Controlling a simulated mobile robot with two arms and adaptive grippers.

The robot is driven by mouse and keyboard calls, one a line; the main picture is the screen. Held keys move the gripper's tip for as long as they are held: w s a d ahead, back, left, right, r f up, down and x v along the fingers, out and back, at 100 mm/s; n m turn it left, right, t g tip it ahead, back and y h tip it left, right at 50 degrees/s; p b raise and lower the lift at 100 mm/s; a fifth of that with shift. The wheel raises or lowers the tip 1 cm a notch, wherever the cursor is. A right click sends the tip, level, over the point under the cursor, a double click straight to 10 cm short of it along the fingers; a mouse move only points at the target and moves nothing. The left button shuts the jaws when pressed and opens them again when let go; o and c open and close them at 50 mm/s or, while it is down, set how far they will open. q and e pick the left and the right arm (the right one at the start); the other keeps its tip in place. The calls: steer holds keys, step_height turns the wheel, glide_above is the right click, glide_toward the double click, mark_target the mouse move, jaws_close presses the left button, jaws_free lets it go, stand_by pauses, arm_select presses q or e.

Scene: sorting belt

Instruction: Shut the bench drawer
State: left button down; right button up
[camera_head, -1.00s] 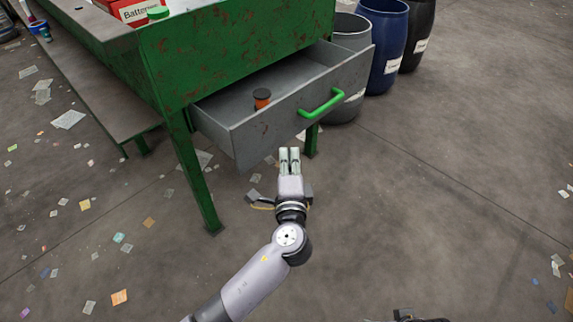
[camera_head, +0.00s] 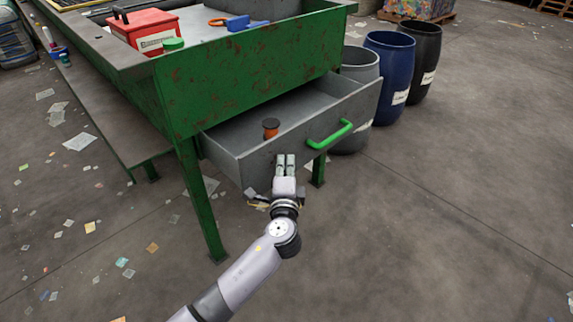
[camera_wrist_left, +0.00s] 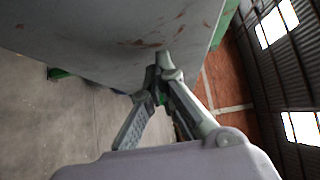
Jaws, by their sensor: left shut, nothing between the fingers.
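The grey bench drawer (camera_head: 259,166) stands pulled out under the green sorting bench (camera_head: 235,88). Its green handle (camera_head: 330,134) is on the front panel, and an orange jar with a dark lid (camera_head: 271,128) stands inside. My left gripper (camera_head: 286,158) is shut and empty at the drawer front, left of the handle. In the left wrist view the fingertips (camera_wrist_left: 163,72) are together close to a grey, rust-marked panel (camera_wrist_left: 110,35); I cannot tell whether they touch it. My right gripper is not in view.
A red battery box (camera_head: 140,30), a green-lidded container (camera_head: 173,45) and a blue tool (camera_head: 240,22) are on the bench. Grey, blue (camera_head: 388,75) and black (camera_head: 420,50) barrels stand behind the drawer's right side. Scraps litter the floor at left; the right floor is mostly clear.

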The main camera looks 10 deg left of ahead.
arm_select(q)
steer(key=shift+w+a, duration=0.25)
steer(key=shift+a, duration=0.15)
steer(key=w+a, duration=0.2)
steer(key=w+a+b, duration=0.1)
steer(key=w+a, duration=0.1)
steer(key=a, duration=0.1)
steer(key=w+a, duration=0.2)
steer(key=a, duration=0.1)
steer(key=shift+a+b, duration=0.25)
steer(key=shift+b, duration=0.05)
steer(key=w+a, duration=0.1)
steer(key=a, duration=0.1)
steer(key=w+a+b, duration=0.1)
steer(key=w+a, duration=0.2)
steer(key=a, duration=0.1)
steer(key=shift+w+a, duration=0.1)
steer(key=shift+w, duration=0.25)
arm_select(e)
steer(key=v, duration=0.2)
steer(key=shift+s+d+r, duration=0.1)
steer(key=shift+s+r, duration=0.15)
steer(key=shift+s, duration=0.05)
arm_select(q)
steer(key=shift+s, duration=0.1)
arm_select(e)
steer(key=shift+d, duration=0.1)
